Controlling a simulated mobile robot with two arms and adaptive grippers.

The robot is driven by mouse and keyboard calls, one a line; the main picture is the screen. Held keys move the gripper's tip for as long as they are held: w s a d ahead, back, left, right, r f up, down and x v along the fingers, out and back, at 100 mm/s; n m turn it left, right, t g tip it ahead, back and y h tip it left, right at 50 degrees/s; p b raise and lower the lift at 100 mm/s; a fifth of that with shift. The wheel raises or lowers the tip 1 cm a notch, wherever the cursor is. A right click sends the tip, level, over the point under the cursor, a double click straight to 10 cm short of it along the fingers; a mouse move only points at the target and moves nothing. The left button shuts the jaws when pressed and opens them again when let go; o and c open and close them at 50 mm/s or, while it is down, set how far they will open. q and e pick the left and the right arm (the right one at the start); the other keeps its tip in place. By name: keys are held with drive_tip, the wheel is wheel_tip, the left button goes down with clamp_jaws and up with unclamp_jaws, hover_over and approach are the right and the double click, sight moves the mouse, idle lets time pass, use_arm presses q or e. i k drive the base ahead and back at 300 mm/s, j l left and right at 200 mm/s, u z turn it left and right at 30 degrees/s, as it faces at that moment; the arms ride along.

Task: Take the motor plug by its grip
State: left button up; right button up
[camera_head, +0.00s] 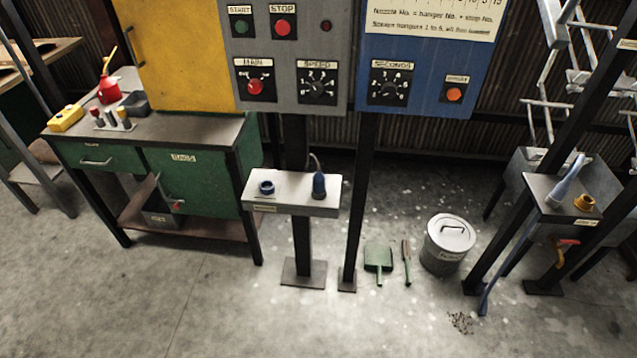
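A dark blue plug (319,186) stands upright on a small light-grey shelf (296,208) below the grey control panel; I take it to be the motor plug. A grey cable (315,161) rises from its narrow upper end. The small label on the shelf front is not readable. Neither of my grippers shows in the head view, and nothing touches the plug.
The grey control panel (291,52) and blue panel (418,97) stand above and behind the shelf on dark posts. A green workbench (190,182) is close on the left. A dustpan (378,257), brush and lidded bin (447,243) are at right.

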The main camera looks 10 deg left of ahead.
sight(318, 178)
drive_tip(key=i+l+u, duration=0.4)
drive_tip(key=i+l, duration=0.3)
